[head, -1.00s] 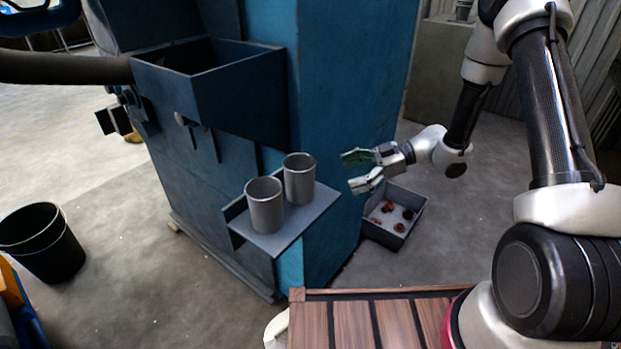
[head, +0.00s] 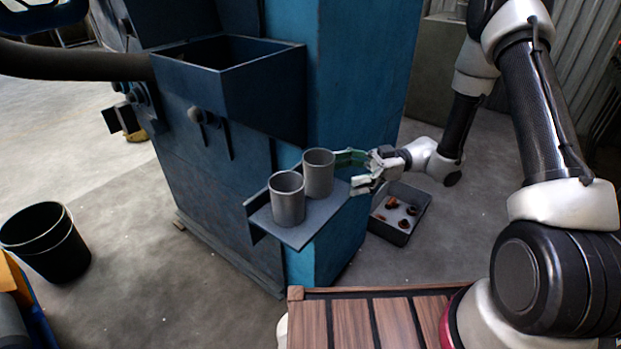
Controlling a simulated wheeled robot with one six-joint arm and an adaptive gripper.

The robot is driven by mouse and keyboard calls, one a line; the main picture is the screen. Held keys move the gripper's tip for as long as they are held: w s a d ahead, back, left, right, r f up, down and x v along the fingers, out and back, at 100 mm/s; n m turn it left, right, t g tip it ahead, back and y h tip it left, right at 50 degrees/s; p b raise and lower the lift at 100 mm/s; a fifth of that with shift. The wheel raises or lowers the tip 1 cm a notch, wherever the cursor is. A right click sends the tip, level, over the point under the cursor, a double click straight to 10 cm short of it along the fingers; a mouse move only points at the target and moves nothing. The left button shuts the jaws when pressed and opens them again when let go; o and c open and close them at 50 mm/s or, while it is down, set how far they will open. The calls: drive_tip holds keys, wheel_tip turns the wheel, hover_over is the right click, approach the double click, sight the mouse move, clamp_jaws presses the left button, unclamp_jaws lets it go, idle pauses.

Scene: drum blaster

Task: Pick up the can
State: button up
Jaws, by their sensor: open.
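Two grey metal cans stand upright on a small shelf (head: 312,228) fixed to the blue machine. The nearer can (head: 287,200) is at the left, and the farther can (head: 318,175) is at the right, close beside it. My gripper (head: 352,173) is open and points left at the right side of the farther can. One green-padded finger reaches behind that can's right edge, and the other is in front of it to the right. The gripper looks empty, and I cannot tell whether a finger touches the can.
The machine's open hopper (head: 228,70) juts out above and behind the cans. A grey box (head: 400,236) with several brown pieces stands on the floor below my gripper. A black bin (head: 46,243) stands at the left.

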sight(306, 181)
drive_tip(key=x, duration=0.7)
drive_tip(key=shift+s+a+r, duration=0.1)
drive_tip(key=shift+s+a, duration=0.05)
drive_tip(key=shift+a, duration=0.15)
drive_tip(key=c, duration=1.2)
